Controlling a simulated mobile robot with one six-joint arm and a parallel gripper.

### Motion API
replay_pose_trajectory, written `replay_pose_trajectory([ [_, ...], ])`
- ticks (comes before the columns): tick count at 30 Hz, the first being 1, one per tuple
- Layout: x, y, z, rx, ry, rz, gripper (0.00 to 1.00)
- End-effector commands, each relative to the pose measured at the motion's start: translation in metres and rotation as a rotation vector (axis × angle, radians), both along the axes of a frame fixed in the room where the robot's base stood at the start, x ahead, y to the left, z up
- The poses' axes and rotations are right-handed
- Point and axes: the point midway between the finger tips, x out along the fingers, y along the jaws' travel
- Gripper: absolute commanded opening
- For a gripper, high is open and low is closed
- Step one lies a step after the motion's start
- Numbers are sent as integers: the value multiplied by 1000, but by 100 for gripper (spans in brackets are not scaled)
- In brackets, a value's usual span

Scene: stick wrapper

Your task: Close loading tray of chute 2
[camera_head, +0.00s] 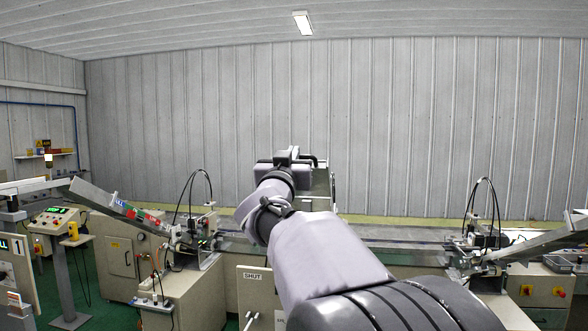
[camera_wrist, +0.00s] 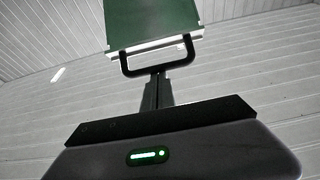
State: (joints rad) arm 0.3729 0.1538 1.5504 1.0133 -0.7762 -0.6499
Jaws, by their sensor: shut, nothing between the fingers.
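My gripper (camera_wrist: 158,78) points up the wrist view with its two dark fingers together and nothing between them. A black U-shaped handle (camera_wrist: 128,68) stands right at the fingertips; I cannot tell whether they touch it. The handle is fixed to the pale front edge of a green panel (camera_wrist: 152,22), which looks like the loading tray, though no chute number shows on it. In the head view my gripper (camera_head: 288,152) is raised in the middle, beside a pale upright housing (camera_head: 322,182). My arm hides much of what lies behind it.
A sloping chute with coloured packs (camera_head: 138,215) is at left, and another chute (camera_head: 540,238) is at right. A long conveyor (camera_head: 390,236) runs between them. A control panel (camera_head: 55,218) stands at far left. A cabinet marked SHUT (camera_head: 253,277) is below my arm.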

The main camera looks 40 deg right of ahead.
Motion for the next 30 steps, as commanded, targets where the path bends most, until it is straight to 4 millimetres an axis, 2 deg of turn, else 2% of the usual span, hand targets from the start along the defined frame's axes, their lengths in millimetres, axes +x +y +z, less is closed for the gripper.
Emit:
replay_pose_trajectory([
  [1, -3, 3, -29, -21, -17, 0, 0],
  [12, -21, 25, -104, -215, -181, -1, 0],
  [21, -27, 32, -149, -351, -297, -2, 0],
  [30, -28, 33, -175, -380, -324, 0, 0],
])
